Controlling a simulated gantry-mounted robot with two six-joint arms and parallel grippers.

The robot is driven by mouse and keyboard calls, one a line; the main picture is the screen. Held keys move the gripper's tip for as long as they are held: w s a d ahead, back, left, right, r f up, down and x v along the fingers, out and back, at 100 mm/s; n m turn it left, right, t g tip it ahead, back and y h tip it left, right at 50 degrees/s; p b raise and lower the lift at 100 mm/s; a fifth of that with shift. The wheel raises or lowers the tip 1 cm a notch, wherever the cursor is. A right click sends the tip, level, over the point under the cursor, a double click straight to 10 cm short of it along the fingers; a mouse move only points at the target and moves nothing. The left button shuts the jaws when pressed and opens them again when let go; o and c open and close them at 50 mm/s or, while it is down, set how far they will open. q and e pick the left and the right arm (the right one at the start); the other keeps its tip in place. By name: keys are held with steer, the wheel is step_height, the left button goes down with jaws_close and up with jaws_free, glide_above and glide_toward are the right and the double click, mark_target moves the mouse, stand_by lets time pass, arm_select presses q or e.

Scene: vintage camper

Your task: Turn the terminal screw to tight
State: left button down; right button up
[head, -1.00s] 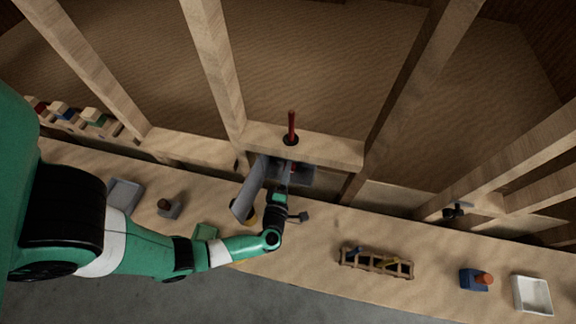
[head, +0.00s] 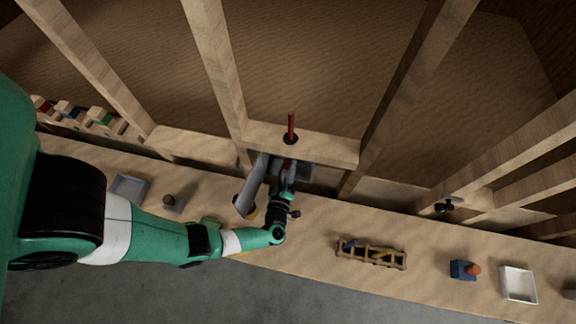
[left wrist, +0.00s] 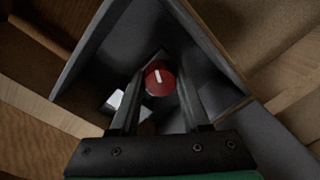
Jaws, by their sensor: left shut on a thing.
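The terminal screw shows as a round red knob with a white line mark (left wrist: 160,78), inside a dark grey housing (left wrist: 215,62) in the left wrist view. The line stands close to upright there, leaning slightly. My left gripper (left wrist: 163,85) has its two dark fingers on either side of the knob, shut on it. In the head view my left gripper (head: 287,174) reaches up to the grey housing (head: 305,170) under the wooden ledge, and the knob is mostly hidden there. My right gripper is not in view.
A red rod (head: 291,127) stands on the ledge (head: 330,146) just above the gripper. A grey slanted piece (head: 252,187) is close on its left. On the bench are a wooden rack (head: 370,254), a blue block (head: 462,269) and a white tray (head: 518,285). Wooden posts rise on both sides.

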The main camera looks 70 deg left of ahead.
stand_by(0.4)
arm_select(q)
steer(key=shift+c, duration=1.9)
jaws_free()
steer(key=shift+s+d, duration=0.2)
steer(key=shift+d, duration=0.25)
steer(key=v, duration=1)
steer(key=shift+s+d+p, duration=0.2)
steer(key=shift+s+p, duration=0.1)
steer(key=shift+p, duration=0.15)
